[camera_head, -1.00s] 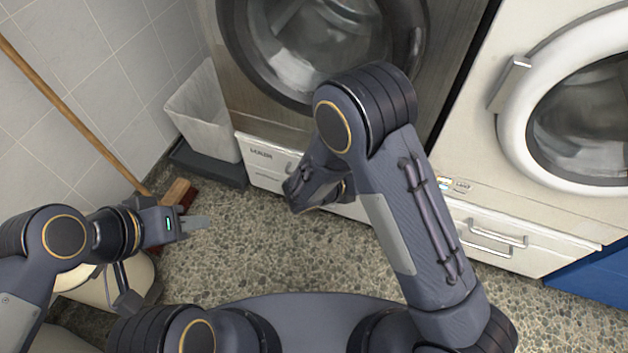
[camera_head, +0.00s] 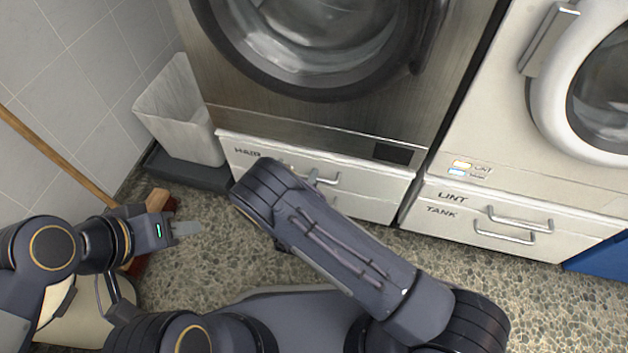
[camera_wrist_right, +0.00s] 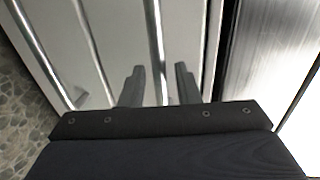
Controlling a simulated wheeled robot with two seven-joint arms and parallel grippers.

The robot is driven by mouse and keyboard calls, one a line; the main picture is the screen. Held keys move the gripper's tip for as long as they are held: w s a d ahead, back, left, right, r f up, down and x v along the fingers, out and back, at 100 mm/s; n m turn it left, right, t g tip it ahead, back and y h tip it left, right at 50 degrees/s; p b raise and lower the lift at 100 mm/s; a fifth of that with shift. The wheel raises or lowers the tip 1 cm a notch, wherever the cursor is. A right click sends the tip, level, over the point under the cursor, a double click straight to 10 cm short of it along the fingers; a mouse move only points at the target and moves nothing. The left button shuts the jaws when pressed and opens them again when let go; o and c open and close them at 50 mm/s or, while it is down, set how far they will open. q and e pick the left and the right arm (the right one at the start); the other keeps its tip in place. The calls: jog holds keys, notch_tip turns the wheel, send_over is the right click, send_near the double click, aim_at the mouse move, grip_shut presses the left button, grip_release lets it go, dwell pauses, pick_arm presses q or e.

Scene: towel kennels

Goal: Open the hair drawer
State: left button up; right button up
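The hair drawer (camera_head: 246,160) is the upper white front under the steel machine, marked HAIR, and looks shut. Its bar handle (camera_head: 328,181) shows partly past my right arm. In the right wrist view this handle (camera_wrist_right: 154,40) runs between the two fingers of my right gripper (camera_wrist_right: 159,85). The fingers are apart, one on each side of the bar; I cannot see them pressing on it. In the head view my forearm hides most of that gripper. My left gripper (camera_head: 187,229) is over the floor at the left, away from the drawer; its finger gap cannot be made out.
A second white front with its own handle (camera_wrist_right: 40,50) lies below the hair drawer. Lint and tank drawers (camera_head: 510,222) are to the right. A bin (camera_head: 180,115) stands on a dark base at the left, near a broom (camera_head: 60,155).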

jog(key=shift+w+d+f, duration=0.15)
jog(key=shift+w+d, duration=0.05)
jog(key=shift+w, duration=0.45)
grip_shut()
jog(key=shift+s, duration=0.1)
